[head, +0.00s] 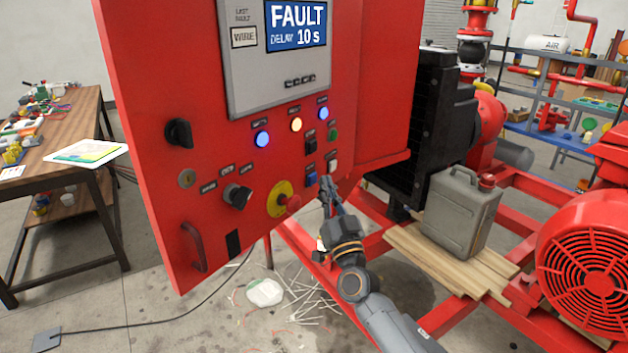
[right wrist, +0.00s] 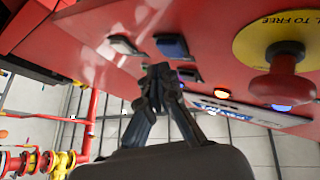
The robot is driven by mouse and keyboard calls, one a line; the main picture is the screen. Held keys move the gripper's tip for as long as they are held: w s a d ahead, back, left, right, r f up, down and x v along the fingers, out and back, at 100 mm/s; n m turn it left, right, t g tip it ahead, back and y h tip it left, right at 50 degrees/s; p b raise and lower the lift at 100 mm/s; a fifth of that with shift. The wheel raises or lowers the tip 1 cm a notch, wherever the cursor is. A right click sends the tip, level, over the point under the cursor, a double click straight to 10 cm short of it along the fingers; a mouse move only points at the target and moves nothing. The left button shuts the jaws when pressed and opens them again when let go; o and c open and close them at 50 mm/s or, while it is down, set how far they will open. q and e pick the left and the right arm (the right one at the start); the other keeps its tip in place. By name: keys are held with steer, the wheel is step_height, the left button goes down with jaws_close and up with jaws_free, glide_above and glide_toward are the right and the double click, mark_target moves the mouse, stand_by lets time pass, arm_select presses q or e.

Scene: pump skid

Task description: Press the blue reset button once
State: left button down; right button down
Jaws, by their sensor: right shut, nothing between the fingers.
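The blue reset button appears to be the small blue square (head: 311,179) low on the red control panel (head: 215,150), left of my right gripper's tips in the head view. A blue square button also shows in the right wrist view (right wrist: 172,46), just above the fingertips. My right gripper (head: 326,186) is shut and empty, its tips close to the panel's lower right buttons. In the right wrist view its fingertips (right wrist: 160,70) lie between the blue button and the camera's lower side; contact cannot be told. My left gripper is out of view.
A red mushroom button on a yellow disc (head: 281,200) sits left of the gripper. The screen (head: 297,24) reads FAULT, DELAY 10 s. Lit lamps (head: 262,139) and a black selector knob (head: 237,196) share the panel. A grey jerrycan (head: 460,212) stands on planks to the right.

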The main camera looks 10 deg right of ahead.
steer(key=shift+w+a, duration=0.15)
stand_by(0.8)
steer(key=shift+w+a, duration=0.15)
steer(key=shift+w+a, duration=0.3)
stand_by(0.8)
stand_by(0.4)
steer(key=shift+s+d+p, duration=0.35)
steer(key=shift+s+d, duration=0.2)
steer(key=shift+s, duration=0.1)
steer(key=s+d+p, duration=0.1)
steer(key=s, duration=0.1)
steer(key=s+d+p, duration=0.1)
steer(key=d, duration=0.1)
steer(key=shift+s+d, duration=0.2)
steer(key=shift+s, duration=0.15)
